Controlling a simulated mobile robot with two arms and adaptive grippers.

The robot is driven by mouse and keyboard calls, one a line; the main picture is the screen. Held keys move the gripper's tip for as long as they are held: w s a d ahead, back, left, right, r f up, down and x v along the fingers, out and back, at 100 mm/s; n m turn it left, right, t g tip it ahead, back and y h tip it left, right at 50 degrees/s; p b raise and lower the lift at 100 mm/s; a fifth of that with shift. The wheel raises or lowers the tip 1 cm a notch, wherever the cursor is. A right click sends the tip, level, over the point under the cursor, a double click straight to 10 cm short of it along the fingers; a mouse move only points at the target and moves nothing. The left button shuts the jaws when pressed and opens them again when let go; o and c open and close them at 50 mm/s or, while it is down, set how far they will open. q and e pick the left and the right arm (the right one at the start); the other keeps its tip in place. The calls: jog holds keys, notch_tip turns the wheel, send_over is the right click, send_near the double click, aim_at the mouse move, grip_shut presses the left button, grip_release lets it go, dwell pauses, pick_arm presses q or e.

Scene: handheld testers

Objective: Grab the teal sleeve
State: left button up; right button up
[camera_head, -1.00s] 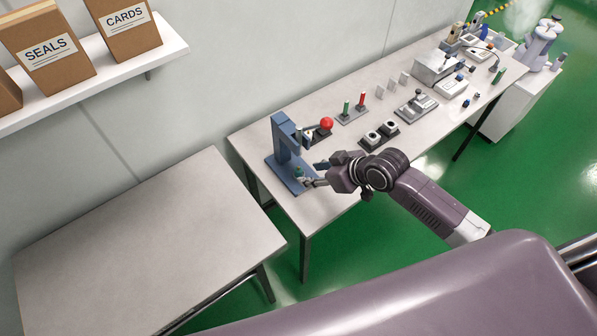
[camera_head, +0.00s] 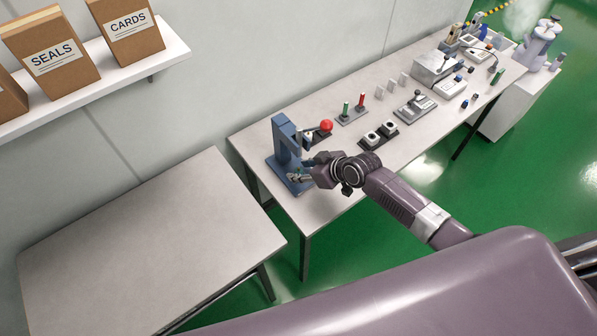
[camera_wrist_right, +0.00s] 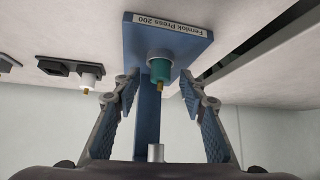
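The teal sleeve (camera_wrist_right: 159,72) stands on the base plate of the blue press (camera_wrist_right: 190,42), labelled "Fernlok Press 200", in the right wrist view. A brass-coloured tip shows at its end. My right gripper (camera_wrist_right: 160,76) is open, with one finger on each side of the sleeve and a visible gap on both sides. In the head view the blue press (camera_head: 283,133) stands at the near left corner of the long table. My right gripper (camera_head: 298,176) is at its base there, and the fingers largely hide the sleeve. My left gripper is not in view.
A black fixture with white sockets (camera_head: 379,135) and a stand with green and red pins (camera_head: 352,112) sit to the right. An empty grey table (camera_head: 150,240) is at left.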

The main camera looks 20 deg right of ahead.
jog(key=c, duration=1)
jog(key=shift+r, duration=0.1)
